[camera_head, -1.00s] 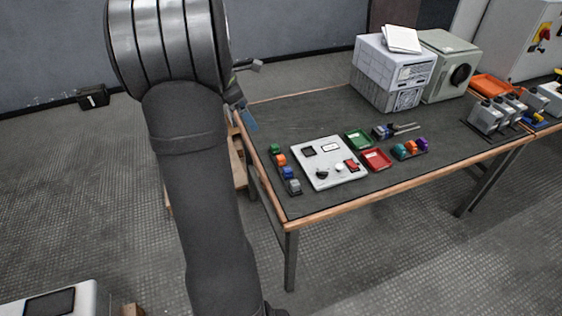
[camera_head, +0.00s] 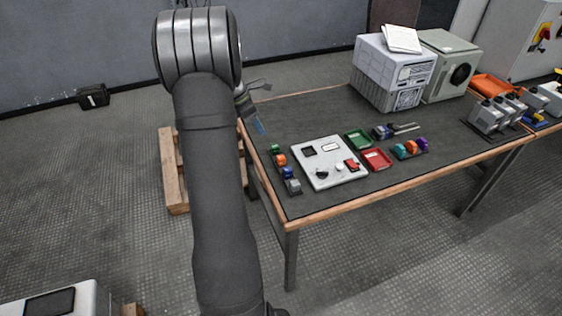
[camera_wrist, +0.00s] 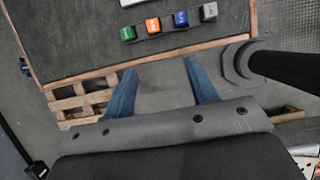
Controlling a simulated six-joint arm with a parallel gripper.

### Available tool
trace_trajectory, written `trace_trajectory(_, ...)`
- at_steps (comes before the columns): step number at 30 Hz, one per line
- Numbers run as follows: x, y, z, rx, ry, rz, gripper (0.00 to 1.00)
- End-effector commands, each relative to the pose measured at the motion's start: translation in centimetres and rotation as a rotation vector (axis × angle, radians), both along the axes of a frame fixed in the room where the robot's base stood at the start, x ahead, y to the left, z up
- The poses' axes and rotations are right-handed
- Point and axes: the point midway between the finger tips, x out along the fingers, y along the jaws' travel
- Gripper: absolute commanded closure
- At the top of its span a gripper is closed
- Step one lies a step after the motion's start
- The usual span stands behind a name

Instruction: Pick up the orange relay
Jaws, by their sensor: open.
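An orange relay (camera_head: 281,159) sits in a row at the table's left end, between a green relay (camera_head: 275,149) and a blue one (camera_head: 287,172). In the wrist view the orange relay (camera_wrist: 153,26) stands near the top, beyond my fingertips, with the green relay (camera_wrist: 128,34) to its left. A second orange relay (camera_head: 411,147) sits in the row at the right. My gripper (camera_wrist: 159,68) is open and empty, its two blue fingers apart.
A grey relay (camera_head: 293,186) ends the left row. Close to the right stands a white panel (camera_head: 329,164) with knobs and a switch. Green (camera_head: 358,140) and red (camera_head: 376,159) trays lie beyond it. The table's back-left surface is clear.

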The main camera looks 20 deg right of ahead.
Motion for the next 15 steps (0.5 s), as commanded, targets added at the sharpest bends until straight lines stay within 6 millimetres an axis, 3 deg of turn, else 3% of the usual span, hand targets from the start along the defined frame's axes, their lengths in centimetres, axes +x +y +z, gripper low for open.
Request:
trace_trajectory(1, 0.5, -0.6, -1.3, 0.002, 0.001, -0.002, 0.47)
trace_trajectory(5, 1.2, -1.4, -3.1, 0.003, -0.001, 0.000, 0.47)
trace_trajectory(10, 1.3, -2.3, -5.3, 0.004, 0.001, -0.001, 0.47)
trace_trajectory(15, 1.2, -3.7, -8.8, 0.004, 0.002, -0.001, 0.47)
